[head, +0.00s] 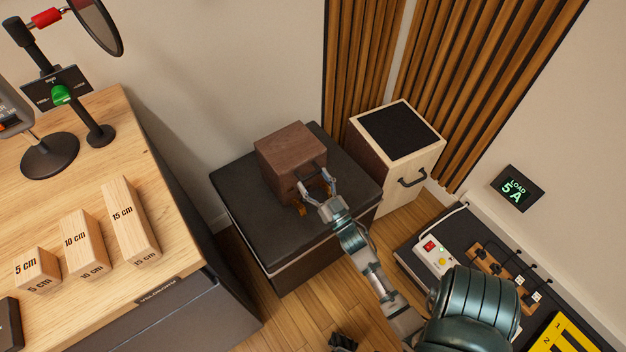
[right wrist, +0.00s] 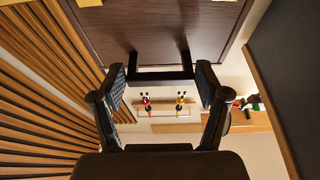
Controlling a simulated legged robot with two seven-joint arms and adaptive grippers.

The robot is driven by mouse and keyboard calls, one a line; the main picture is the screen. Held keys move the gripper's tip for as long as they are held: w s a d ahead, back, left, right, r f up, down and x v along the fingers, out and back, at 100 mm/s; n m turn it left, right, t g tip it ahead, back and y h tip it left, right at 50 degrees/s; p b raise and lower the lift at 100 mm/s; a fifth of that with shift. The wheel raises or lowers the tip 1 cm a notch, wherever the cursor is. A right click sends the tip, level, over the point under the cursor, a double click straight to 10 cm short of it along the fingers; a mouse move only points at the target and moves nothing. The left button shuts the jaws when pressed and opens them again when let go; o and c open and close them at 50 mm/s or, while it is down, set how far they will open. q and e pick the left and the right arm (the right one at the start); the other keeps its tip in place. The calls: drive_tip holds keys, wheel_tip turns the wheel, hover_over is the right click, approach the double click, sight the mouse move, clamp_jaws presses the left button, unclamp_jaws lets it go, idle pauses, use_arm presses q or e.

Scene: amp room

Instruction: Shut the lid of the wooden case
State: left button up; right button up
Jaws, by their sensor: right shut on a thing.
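The wooden case (head: 284,147) is a dark brown box on top of a black cabinet (head: 252,218) in the head view. A dark bar handle is on its side facing me. Brass-coloured pieces (head: 301,210) show low beside the case. My right gripper (head: 317,190) is at this side, shut on the handle (right wrist: 160,75). In the right wrist view the handle runs between the fingers, with the brown wooden panel (right wrist: 165,30) behind it. The gripper partly hides the handle and lower front in the head view. I cannot tell how the lid sits.
A pale case with a black top (head: 399,131) stands close on the right. A wooden desk (head: 165,220) with several marked blocks and a microphone stand is on the left. A low dark surface (head: 462,232) with a switch box and plugs is at lower right.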

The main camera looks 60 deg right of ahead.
drive_tip(key=shift+s+a+f, duration=0.1)
drive_tip(key=shift+f, duration=0.8)
drive_tip(key=o, duration=1.7)
drive_tip(key=shift+r, duration=0.3)
drive_tip(key=shift+s+a+f, duration=0.1)
drive_tip(key=shift+s, duration=0.1)
drive_tip(key=v, duration=1.1)
drive_tip(key=shift+s+a+f, duration=0.1)
drive_tip(key=shift+s+a, duration=0.05)
